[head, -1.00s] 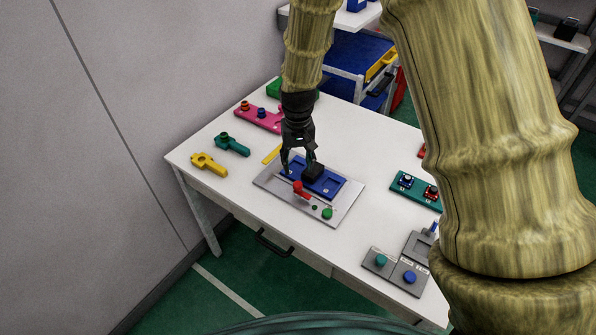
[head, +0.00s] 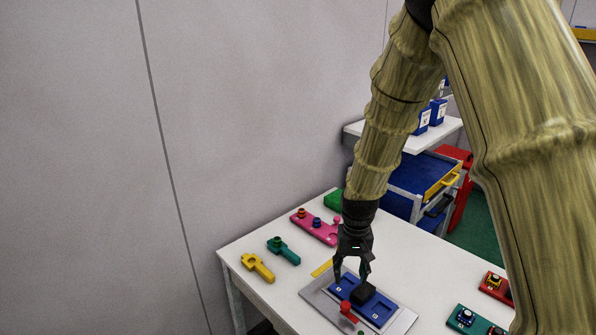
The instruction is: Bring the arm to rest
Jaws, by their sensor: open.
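My gripper (head: 352,279) points down over the grey plate with the blue tray (head: 379,308) on the white table. Its fingers are spread and hold nothing that I can see. A black block (head: 363,292) sits on the blue tray just below and to the right of the fingers. Whether a finger touches it I cannot tell. A red knob (head: 346,308) stands at the tray's near side. My arm, wood-patterned, reaches in from the upper right and hides part of the table.
A yellow part (head: 257,268), a teal part (head: 283,250) and a pink board with knobs (head: 316,227) lie on the table's left and back. Teal (head: 474,322) and red boards (head: 495,287) lie at the right. A blue-shelved cart (head: 405,178) stands behind. A wall bounds the left.

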